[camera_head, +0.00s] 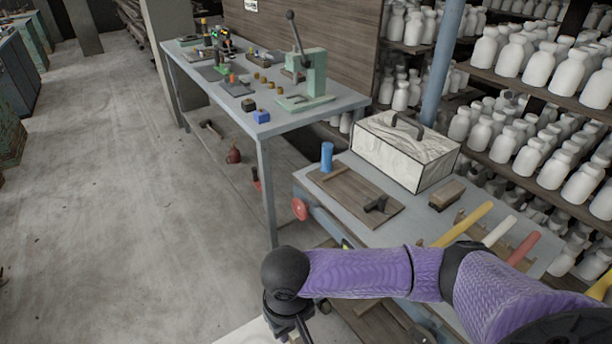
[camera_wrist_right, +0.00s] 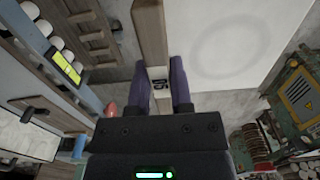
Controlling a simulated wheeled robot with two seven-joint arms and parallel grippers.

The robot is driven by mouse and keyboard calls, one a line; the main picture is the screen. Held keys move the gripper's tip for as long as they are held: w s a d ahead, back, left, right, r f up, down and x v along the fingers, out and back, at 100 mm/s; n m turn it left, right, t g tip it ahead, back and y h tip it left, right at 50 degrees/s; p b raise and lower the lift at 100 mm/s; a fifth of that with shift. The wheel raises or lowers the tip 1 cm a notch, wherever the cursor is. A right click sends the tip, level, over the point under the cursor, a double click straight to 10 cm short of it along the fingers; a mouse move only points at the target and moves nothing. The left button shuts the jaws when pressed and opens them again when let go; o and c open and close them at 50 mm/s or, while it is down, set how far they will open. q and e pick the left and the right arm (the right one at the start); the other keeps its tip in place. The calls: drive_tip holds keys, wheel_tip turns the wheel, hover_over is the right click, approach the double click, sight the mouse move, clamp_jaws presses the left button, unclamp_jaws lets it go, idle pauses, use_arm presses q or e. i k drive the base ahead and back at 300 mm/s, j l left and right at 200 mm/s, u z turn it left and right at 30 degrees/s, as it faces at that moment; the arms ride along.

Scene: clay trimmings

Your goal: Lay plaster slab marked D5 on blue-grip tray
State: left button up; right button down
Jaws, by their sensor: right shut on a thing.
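My right gripper (camera_wrist_right: 160,75) is shut on the wooden edge strip of a white plaster slab (camera_wrist_right: 232,45), its purple fingers on either side of the strip. A small tag on the strip between the fingers has a dark marking too small to read surely. The slab's pale face has a faint ring and also shows at the bottom edge of the head view (camera_head: 243,334), mostly cut off. A wooden board (camera_head: 345,188) on the grey bench has an upright blue cylinder (camera_head: 327,156) at its far left corner; this looks like the blue-grip tray. My left gripper is out of view.
The bench also holds a marbled box (camera_head: 405,150) with a dark handle, a brown block (camera_head: 447,195) and yellow, white and red rods (camera_head: 463,223). A dark tool (camera_head: 378,204) lies on the board. A red knob (camera_head: 299,208) sticks out at the bench's left edge. Floor at left is clear.

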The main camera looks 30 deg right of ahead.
sight(349, 189)
drive_tip(key=i+z, duration=0.1)
drive_tip(key=i, duration=0.55)
drive_tip(key=i+j, duration=0.15)
drive_tip(key=i, duration=0.5)
drive_tip(key=i+j+z, duration=0.15)
drive_tip(key=i, duration=0.55)
drive_tip(key=i+j+z, duration=0.1)
drive_tip(key=i, duration=0.55)
drive_tip(key=z, duration=0.5)
drive_tip(key=i+z, duration=0.1)
drive_tip(key=z, duration=0.85)
drive_tip(key=j+z, duration=0.1)
drive_tip(key=z, duration=0.9)
drive_tip(key=j+z, duration=0.15)
drive_tip(key=z, duration=0.3)
drive_tip(key=i+z, duration=0.4)
drive_tip(key=i+l, duration=0.05)
drive_tip(key=i, duration=0.05)
